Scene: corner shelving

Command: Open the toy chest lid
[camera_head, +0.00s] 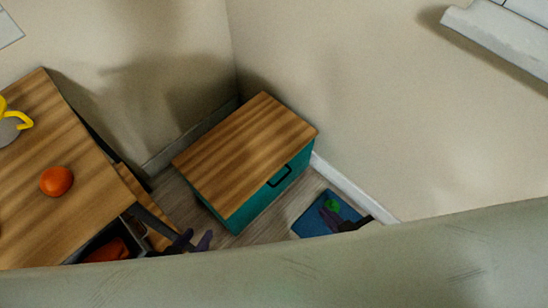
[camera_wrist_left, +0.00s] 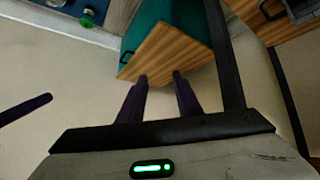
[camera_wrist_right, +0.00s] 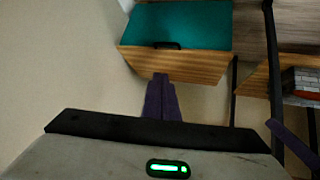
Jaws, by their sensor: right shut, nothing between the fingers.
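The toy chest (camera_head: 262,205) has teal sides and a flat wood-grain lid (camera_head: 245,148); the lid is shut. A black handle (camera_head: 280,176) sits on its front face. The chest also shows in the left wrist view (camera_wrist_left: 143,22) and the right wrist view (camera_wrist_right: 185,22). My left gripper (camera_head: 197,238) is open and empty, left of the chest's near corner; its fingers (camera_wrist_left: 161,76) appear apart in the left wrist view. My right gripper (camera_head: 325,213) is shut and empty, right of the chest, over the blue container. Its fingers (camera_wrist_right: 161,75) are together in the right wrist view.
A wooden table (camera_head: 70,125) at the left holds an orange fruit (camera_head: 57,181) and a yellow-handled vessel (camera_head: 12,130). A blue container (camera_head: 308,220) with a green item (camera_head: 332,205) is on the floor right of the chest. Walls (camera_head: 350,90) meet behind the chest.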

